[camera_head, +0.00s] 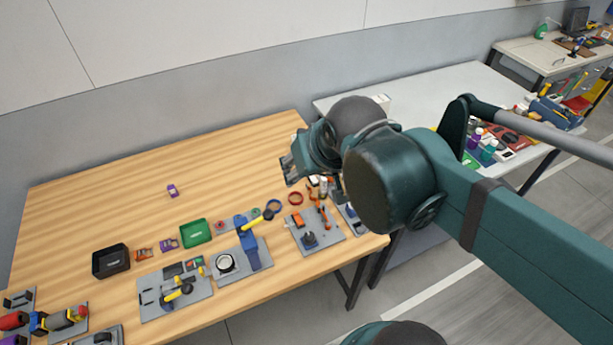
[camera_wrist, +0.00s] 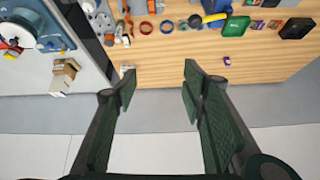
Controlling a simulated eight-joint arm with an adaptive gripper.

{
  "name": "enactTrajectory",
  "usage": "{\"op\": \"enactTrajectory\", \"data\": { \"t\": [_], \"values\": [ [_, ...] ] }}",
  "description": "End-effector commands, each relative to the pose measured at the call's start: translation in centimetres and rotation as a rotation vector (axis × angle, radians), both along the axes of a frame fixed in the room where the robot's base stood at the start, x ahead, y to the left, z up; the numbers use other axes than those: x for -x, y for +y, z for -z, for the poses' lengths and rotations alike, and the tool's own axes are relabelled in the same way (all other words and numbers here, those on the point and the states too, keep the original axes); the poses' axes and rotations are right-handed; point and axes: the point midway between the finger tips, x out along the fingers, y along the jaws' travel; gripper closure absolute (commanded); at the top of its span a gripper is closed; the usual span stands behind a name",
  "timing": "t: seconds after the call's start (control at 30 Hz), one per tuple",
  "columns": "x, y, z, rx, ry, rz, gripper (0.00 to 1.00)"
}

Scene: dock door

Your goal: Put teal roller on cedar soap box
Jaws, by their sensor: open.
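My gripper (camera_wrist: 158,78) is open in the wrist view, with nothing between its dark green fingers. I cannot pick out the teal roller or the cedar soap box with certainty.
A grey table (camera_head: 425,100) stands to the right.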

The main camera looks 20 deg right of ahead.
Motion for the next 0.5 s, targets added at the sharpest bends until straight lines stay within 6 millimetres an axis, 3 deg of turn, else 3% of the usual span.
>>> {"op": "enactTrajectory", "data": {
  "t": [0.2, 0.5],
  "values": [
    [1.7, 0.4, 1.0, 0.032, -0.022, -0.055, 0.58],
    [1.9, 0.4, 1.1, 0.039, -0.027, -0.065, 0.58]
  ]
}}
